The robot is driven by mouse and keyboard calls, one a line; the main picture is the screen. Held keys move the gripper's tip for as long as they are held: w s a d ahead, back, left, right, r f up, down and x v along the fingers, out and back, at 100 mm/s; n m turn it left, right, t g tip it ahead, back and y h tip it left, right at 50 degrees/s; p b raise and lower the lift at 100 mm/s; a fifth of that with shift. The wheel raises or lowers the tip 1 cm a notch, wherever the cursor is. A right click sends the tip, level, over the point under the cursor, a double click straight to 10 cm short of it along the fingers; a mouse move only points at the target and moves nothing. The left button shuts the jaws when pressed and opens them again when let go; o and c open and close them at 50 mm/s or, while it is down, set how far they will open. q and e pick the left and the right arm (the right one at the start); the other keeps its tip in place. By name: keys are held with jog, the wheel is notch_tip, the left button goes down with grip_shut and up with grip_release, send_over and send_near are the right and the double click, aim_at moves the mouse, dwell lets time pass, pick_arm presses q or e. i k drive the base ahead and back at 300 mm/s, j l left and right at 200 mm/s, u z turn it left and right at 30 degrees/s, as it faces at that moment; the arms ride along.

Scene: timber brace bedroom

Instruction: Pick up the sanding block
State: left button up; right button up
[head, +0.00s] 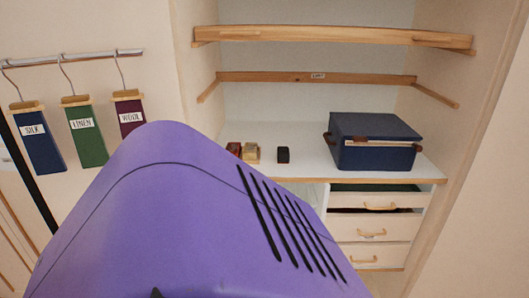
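Several small objects sit on the white closet shelf (305,168). A small dark block (283,155) stands alone near the middle. To its left are a tan-gold block-like item (251,153) and a dark red item (234,149), close together. I cannot tell for sure which of these is the sanding block. A large purple vented shape fills the lower left and middle and hides the shelf's left part. Neither of my grippers is in view.
A navy lidded box (372,142) stands on the shelf's right. Below it are drawers (372,229), the top one partly open with green inside. Wooden rails (330,36) cross above. Labelled fabric swatches (86,135) hang on a rod at left. The shelf between dark block and box is clear.

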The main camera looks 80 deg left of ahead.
aim_at(283, 154)
jog(key=u, duration=2.8)
